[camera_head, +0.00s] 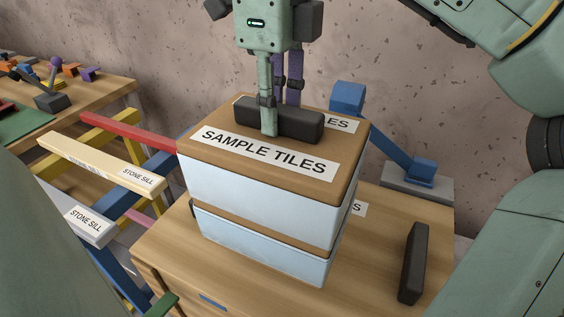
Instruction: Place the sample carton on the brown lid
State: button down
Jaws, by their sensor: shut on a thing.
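The sample carton (260,197) is a pale blue-white box with a brown top labelled "SAMPLE TILES". A dark grey block-like handle (305,125) stands on its top. My gripper (270,128) comes down from above and is shut on this handle; one finger shows in front of it and the other side is partly hidden. Directly below the carton is a second pale box (262,250) with a brown lid (300,247). The carton looks level. I cannot tell whether it touches the lid.
The lower box stands on a wooden bench (375,285). A dark bar (413,262) is at right, and a blue clamp-like device (405,160) stands behind. At left are pale bars labelled "STONE SILL" (105,165) on coloured trestles. Another table (110,92) holds small parts.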

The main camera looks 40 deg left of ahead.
aim_at(278, 145)
jog(key=shift+f, duration=3)
jog(key=c, duration=1.3)
grip_release()
jog(key=shift+f, duration=0.1)
notch_tip(278, 145, up, 10)
jog(key=p, duration=0.4)
jog(key=shift+r, duration=0.25)
jog(key=shift+r+p, duration=0.9)
jog(key=shift+r, duration=0.05)
